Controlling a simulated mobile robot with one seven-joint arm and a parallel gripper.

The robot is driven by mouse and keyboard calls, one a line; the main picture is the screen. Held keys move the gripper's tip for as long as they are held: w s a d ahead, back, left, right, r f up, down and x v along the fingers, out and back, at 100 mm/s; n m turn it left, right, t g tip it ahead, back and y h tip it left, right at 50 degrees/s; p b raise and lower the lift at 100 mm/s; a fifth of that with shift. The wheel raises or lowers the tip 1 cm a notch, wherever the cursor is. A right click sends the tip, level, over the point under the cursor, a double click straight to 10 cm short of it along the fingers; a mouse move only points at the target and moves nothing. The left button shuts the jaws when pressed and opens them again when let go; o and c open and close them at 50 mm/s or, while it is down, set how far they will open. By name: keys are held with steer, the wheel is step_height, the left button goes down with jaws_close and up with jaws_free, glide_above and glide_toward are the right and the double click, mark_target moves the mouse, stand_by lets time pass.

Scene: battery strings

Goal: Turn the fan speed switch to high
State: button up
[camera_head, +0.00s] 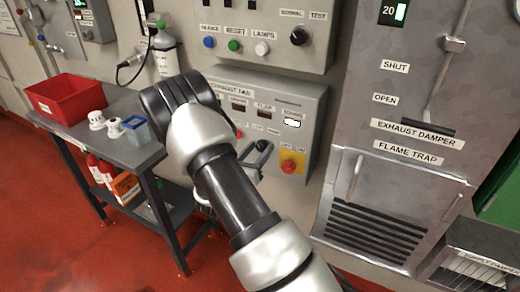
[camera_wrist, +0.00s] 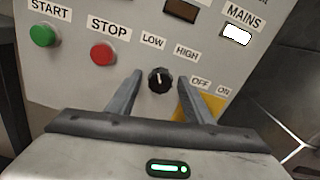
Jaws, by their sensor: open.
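The fan speed switch is a black rotary knob (camera_wrist: 159,80) in the wrist view, with a LOW label to its upper left and a HIGH label to its upper right. Its white mark points up, slightly to the left. The knob also shows in the head view (camera_head: 261,146) on the exhaust fan panel (camera_head: 312,112). My gripper (camera_wrist: 164,80) is open, one finger left of the knob and one right of it. I cannot tell whether either finger touches it. In the head view my gripper (camera_head: 258,156) is in front of the panel, partly hidden by my arm.
A green START button (camera_wrist: 42,35) and red STOP button (camera_wrist: 103,53) are left of the knob. A yellow plate with OFF and ON labels (camera_wrist: 212,102) is close behind the right finger. A table (camera_head: 118,142) with a red bin (camera_head: 66,94) stands at left.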

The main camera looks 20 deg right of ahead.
steer(key=shift+w+d, duration=0.3)
steer(key=shift+d, duration=0.1)
steer(key=c, duration=1)
